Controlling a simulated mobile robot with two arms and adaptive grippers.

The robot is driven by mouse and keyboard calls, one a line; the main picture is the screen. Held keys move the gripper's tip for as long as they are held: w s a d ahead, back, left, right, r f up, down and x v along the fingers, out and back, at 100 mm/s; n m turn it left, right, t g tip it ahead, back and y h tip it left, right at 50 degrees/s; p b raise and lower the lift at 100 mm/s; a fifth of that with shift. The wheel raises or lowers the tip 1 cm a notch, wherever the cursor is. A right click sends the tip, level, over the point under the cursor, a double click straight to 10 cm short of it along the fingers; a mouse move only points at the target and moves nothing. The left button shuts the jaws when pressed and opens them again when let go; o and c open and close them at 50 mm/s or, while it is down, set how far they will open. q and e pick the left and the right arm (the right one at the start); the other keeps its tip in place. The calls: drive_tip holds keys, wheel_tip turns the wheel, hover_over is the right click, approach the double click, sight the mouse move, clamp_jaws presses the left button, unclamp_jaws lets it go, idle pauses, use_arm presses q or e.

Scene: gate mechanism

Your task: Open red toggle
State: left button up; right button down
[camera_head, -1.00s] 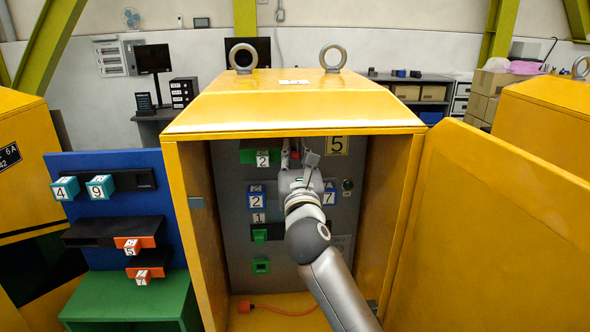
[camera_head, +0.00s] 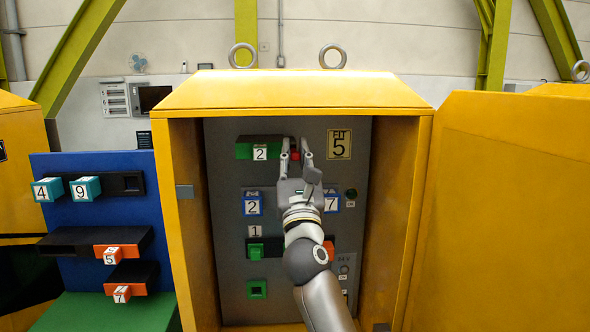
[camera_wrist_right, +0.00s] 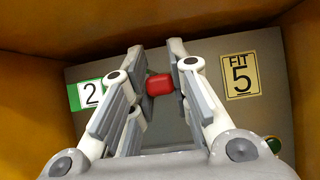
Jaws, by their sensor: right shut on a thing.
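The red toggle (camera_head: 295,155) is a small red block on the grey panel inside the yellow cabinet, right of a green block with a "2" label. In the wrist view the red toggle (camera_wrist_right: 159,85) shows between the fingers. My right gripper (camera_head: 295,150) has its fingertips on either side of the toggle and is shut on it. In the wrist view my right gripper (camera_wrist_right: 160,80) hides part of the panel around it. My left gripper is not in view.
The yellow cabinet (camera_head: 290,92) stands open, its door (camera_head: 505,210) swung to the right. The panel holds blue "2" (camera_head: 252,203) and "7" (camera_head: 331,202) blocks, a "FIT 5" sign (camera_head: 339,144) and green pieces below. A blue board (camera_head: 80,170) with numbered cubes stands at left.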

drive_tip(key=shift+f, duration=0.15)
idle(0.4)
drive_tip(key=c, duration=1.3)
unclamp_jaws()
drive_tip(key=v, duration=1.2)
drive_tip(key=shift+f, duration=0.1)
